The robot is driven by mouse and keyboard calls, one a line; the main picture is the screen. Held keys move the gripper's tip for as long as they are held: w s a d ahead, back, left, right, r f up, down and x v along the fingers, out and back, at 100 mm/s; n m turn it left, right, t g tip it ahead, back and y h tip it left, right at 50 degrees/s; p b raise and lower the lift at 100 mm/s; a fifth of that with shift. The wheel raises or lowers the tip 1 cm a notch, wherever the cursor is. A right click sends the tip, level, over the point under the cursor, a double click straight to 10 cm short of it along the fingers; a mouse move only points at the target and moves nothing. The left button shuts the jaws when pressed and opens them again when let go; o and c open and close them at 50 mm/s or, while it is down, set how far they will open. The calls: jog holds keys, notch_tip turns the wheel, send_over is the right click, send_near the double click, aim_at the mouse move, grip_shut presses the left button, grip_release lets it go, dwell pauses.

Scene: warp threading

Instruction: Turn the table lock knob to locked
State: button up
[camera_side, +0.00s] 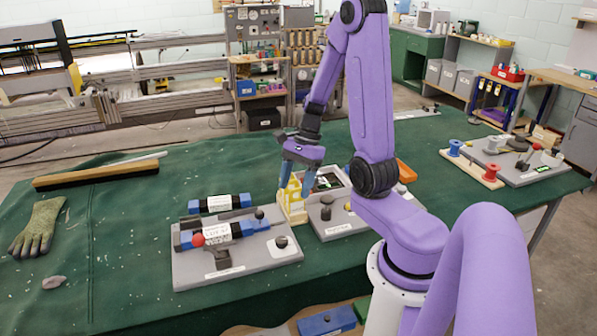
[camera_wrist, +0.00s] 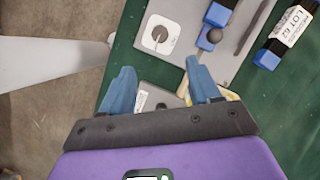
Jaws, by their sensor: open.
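A dark round knob (camera_side: 281,242) sits at the right end of the left grey board (camera_side: 240,262). In the wrist view a round grey knob on a white square plate (camera_wrist: 158,34) shows ahead of the fingers, probably the same one. Another dark knob (camera_side: 326,205) stands on the middle grey board (camera_side: 343,228). The labels are too small to read, so I cannot tell which is the table lock knob or its setting. My gripper (camera_side: 297,182) is open and empty, above the yellow stand; its blue fingers also show in the wrist view (camera_wrist: 160,68), apart from the knobs.
A yellow stand (camera_side: 292,204) is directly under my gripper. Blue-and-black blocks (camera_side: 219,204) and a red ball knob (camera_side: 197,240) are on the left. A glove (camera_side: 38,228), brush (camera_side: 95,172) and stone (camera_side: 54,282) lie further left.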

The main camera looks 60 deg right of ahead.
jog(key=shift+v, duration=1.5)
jog(key=s+a+r+n+g+h, duration=0.2)
jog(key=s+a+n, duration=0.1)
jog(key=a+n, duration=1.15)
jog(key=s+a+r+n+h, duration=0.1)
jog(key=s+a+n, duration=0.2)
jog(key=n, duration=0.6)
jog(key=s+a+r+n+t+h, duration=0.1)
jog(key=s+a+n, duration=0.1)
jog(key=s+n, duration=0.6)
jog(key=shift+s+a+r+n, duration=0.3)
jog(key=shift+a+n, duration=0.1)
jog(key=shift+n, duration=0.35)
